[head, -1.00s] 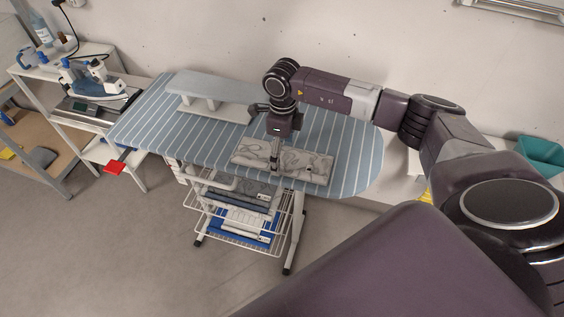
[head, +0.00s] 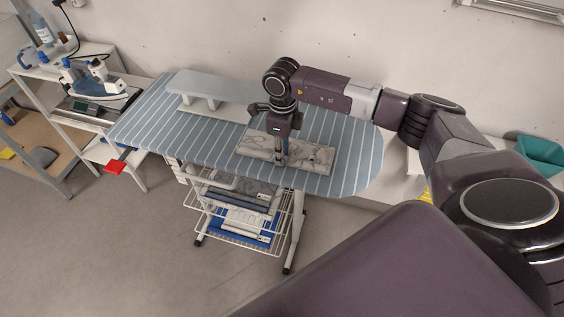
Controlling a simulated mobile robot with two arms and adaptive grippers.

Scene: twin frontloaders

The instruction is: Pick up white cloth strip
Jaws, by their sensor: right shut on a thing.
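The white cloth strip (head: 312,159), with grey marbled markings, is a flat, long piece over the striped ironing board (head: 350,150). My right gripper (head: 281,161) points down at its middle and is shut on it. The fingers hide a small part of the strip, and the exact grip is too small to see. I cannot tell whether the strip is clear of the board. My left gripper is not in view.
A grey sleeve board (head: 205,86) stands on the ironing board's left part. A wire rack (head: 245,235) with folded items hangs below. White shelves (head: 60,110) stand at the left, and a teal bin (head: 540,155) at the right. The board's right end is clear.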

